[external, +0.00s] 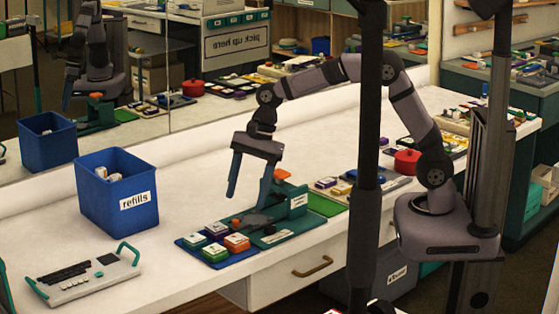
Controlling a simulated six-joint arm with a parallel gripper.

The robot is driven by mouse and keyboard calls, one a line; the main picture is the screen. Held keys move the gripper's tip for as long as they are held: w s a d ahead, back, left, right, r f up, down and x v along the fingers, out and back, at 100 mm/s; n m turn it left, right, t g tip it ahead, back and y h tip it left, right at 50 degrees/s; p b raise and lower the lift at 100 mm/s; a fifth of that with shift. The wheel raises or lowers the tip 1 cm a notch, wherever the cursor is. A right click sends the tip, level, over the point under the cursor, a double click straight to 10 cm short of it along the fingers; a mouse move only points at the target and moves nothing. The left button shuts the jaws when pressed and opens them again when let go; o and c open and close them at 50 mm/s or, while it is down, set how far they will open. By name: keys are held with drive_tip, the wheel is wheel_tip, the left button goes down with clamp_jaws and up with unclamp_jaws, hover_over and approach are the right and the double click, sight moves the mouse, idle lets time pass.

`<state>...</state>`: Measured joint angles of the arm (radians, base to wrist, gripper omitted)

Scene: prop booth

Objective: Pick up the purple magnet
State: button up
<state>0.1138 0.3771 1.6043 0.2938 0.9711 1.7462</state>
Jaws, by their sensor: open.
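My gripper (247,200) is open and empty, pointing down above the counter with its two fingers apart. Below it stands a teal press-like device (290,213) with an orange knob (281,174) and a dark plate. A blue tray (190,246) in front of it holds several small blocks with pale tops, including a green one (214,252) and an orange one (237,243). A small purplish block (326,183) lies right of the device, beyond the green mat; it may be the purple magnet, but it is too small to be sure.
A blue bin (118,205) labelled "refills" stands at the left, with a pale keyboard-like machine (85,277) in front. A red pot (407,161) and more small goods are at the right. A dark post (366,150) crosses the view. A mirror lines the back.

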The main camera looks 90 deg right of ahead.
sight(220, 226)
drive_tip(key=w+m, duration=0.1)
drive_tip(key=w+f+m+b, duration=0.1)
drive_tip(key=w+m, duration=0.1)
drive_tip(key=shift+w+d+f, duration=0.15)
drive_tip(key=shift+w+m+t+y+b, duration=0.4)
drive_tip(key=shift+w+m, duration=0.25)
drive_tip(key=shift+m, duration=0.05)
drive_tip(key=shift+x, duration=3.55)
drive_tip(key=c, duration=1.2)
